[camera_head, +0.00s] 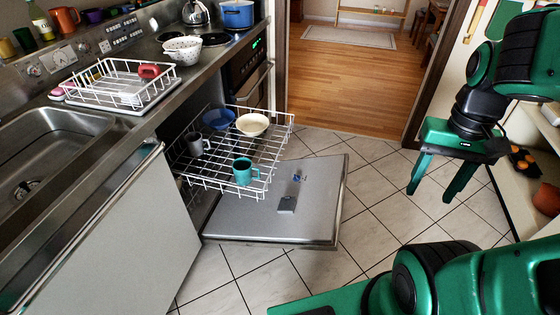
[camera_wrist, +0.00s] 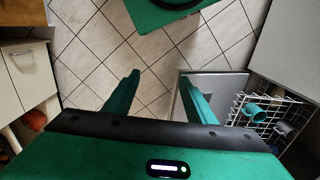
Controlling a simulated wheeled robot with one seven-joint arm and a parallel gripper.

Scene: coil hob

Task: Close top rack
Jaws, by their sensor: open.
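The top rack (camera_head: 222,178) is a white wire rack pulled out of the dishwasher, above the lowered door (camera_head: 318,215). It holds a teal mug (camera_head: 245,172), a grey mug (camera_head: 196,144), a blue bowl (camera_head: 217,119) and a cream bowl (camera_head: 252,124). My gripper (camera_head: 433,192) is open and empty, pointing down over the floor to the right of the rack and door, well apart from both. In the wrist view the gripper (camera_wrist: 155,85) has its fingers apart, and the rack (camera_wrist: 265,125) shows at the right. The inside of the dishwasher is mostly hidden.
A steel sink (camera_head: 60,150) and a dish drainer (camera_head: 110,90) are on the counter at left. A blue pot (camera_head: 236,14) and a colander (camera_head: 183,50) stand near the hob. An open shelf unit (camera_head: 530,165) is at the right. Tiled floor (camera_head: 385,190) between is clear.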

